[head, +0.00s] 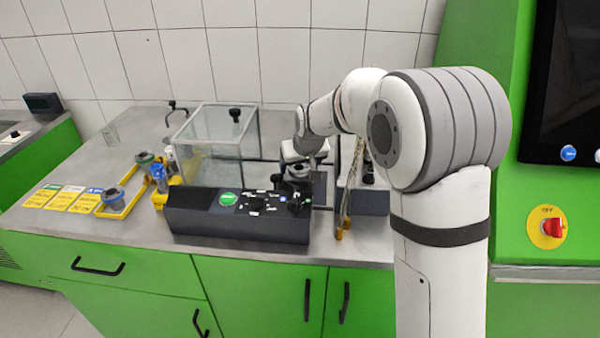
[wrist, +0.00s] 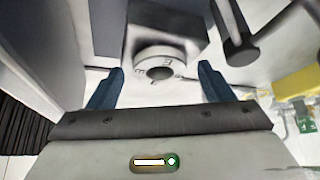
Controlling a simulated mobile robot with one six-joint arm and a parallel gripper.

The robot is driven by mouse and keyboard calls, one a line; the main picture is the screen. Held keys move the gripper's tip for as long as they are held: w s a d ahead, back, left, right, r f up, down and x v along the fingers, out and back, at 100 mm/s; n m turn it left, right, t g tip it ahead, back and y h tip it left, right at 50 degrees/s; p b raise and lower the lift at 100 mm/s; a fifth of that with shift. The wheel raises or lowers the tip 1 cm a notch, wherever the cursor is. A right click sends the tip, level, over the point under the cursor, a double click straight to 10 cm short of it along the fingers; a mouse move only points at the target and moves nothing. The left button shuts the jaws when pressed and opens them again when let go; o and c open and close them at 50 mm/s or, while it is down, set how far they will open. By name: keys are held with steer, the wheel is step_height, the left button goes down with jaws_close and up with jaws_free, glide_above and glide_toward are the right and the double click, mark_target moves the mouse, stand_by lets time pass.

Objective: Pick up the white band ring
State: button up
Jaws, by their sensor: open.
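In the wrist view, a pale, whitish ring (wrist: 160,55) with dark marks around a dark centre sits on a grey block. It looks like the white band ring. My gripper (wrist: 161,69) is open, with one blue finger on each side of the ring and a visible gap on both sides. The ring is not held. In the head view my gripper (head: 297,168) is small, low over the bench behind the black control box. I cannot make out the ring there.
A black control box (head: 190,221) with a green button stands in front. A clear tank (head: 211,150) is to the left. Yellow holders (head: 125,205) and cards (head: 62,197) lie further left on the grey bench (head: 55,231). A black handle (wrist: 238,40) is right of the ring.

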steer(key=shift+c, duration=0.3)
steer(key=c, duration=1.1)
steer(key=shift+r, duration=0.1)
